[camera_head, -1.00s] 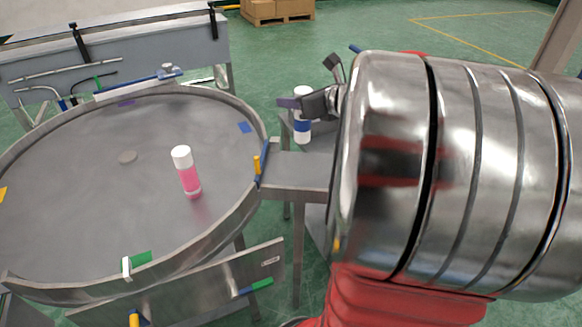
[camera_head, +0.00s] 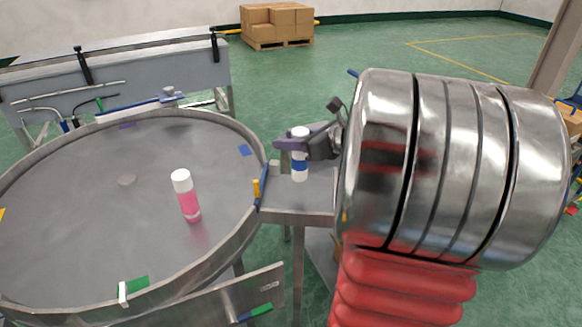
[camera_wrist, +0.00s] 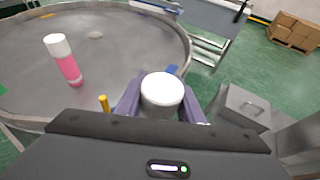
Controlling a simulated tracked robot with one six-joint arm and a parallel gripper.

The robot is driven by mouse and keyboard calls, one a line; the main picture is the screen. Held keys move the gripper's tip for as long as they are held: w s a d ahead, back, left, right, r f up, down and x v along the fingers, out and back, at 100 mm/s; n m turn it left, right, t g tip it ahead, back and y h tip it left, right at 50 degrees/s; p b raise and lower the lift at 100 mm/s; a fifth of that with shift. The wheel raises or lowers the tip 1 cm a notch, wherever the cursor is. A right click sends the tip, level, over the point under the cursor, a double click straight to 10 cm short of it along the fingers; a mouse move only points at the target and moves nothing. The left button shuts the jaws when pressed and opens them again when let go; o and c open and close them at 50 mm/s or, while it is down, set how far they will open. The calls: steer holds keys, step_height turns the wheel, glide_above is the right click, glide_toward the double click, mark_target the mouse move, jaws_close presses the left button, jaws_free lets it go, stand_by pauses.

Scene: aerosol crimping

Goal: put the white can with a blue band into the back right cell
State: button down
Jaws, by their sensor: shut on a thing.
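The white can with a blue band (camera_head: 300,168) is upright in my gripper (camera_head: 305,143), near the short metal shelf at the right of the round table. My gripper's purple-grey fingers are shut on its upper part. In the wrist view the can's white cap (camera_wrist: 161,90) shows between the fingers, and its band is hidden. I cannot tell whether its base touches the shelf. No crate or cells can be made out in these views.
A pink can with a white cap (camera_head: 186,194) stands on the round metal table (camera_head: 90,215), which has a raised rim. A grey conveyor frame (camera_head: 120,75) is behind. Cardboard boxes (camera_head: 276,22) stand on a pallet at the back. Green floor lies open between.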

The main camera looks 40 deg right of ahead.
steer(key=shift+f, duration=1.2)
steer(key=shift+f, duration=1.9)
steer(key=shift+f, duration=0.1)
steer(key=c, duration=1.2)
jaws_free()
